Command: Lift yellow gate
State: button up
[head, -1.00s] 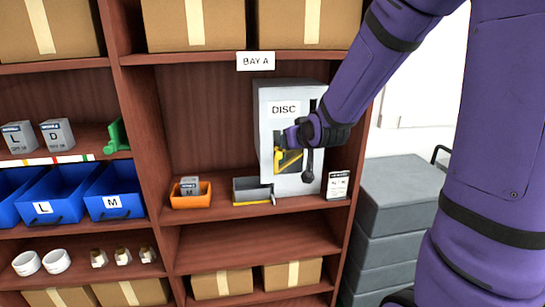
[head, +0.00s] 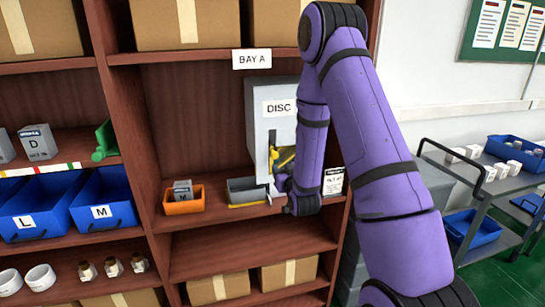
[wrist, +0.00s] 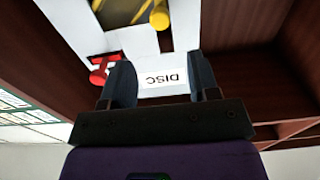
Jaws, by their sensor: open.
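The grey dispenser labelled DISC (head: 258,128) stands on the Bay A shelf. Its yellow gate (head: 284,157) shows at the front opening, partly hidden by my arm; yellow parts also show at the top of the wrist view (wrist: 158,17). My gripper (head: 280,183) is below the yellow gate, in front of the dispenser, mostly hidden by its own wrist. In the wrist view my gripper (wrist: 162,68) is open, with the upside-down DISC label (wrist: 164,78) between its fingers. Nothing is held. The yellow part lies beyond the fingers, apart from them.
A grey tray (head: 240,190) sits at the dispenser's lower left, beside an orange bin (head: 183,207) holding a grey box. A white card (head: 334,181) stands at right. A red knob (wrist: 101,70) shows beside the left finger. A shelf upright (head: 128,150) bounds the bay.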

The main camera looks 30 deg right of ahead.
aim_at(275, 155)
jog(key=x, duration=1)
jog(key=shift+w, duration=0.35)
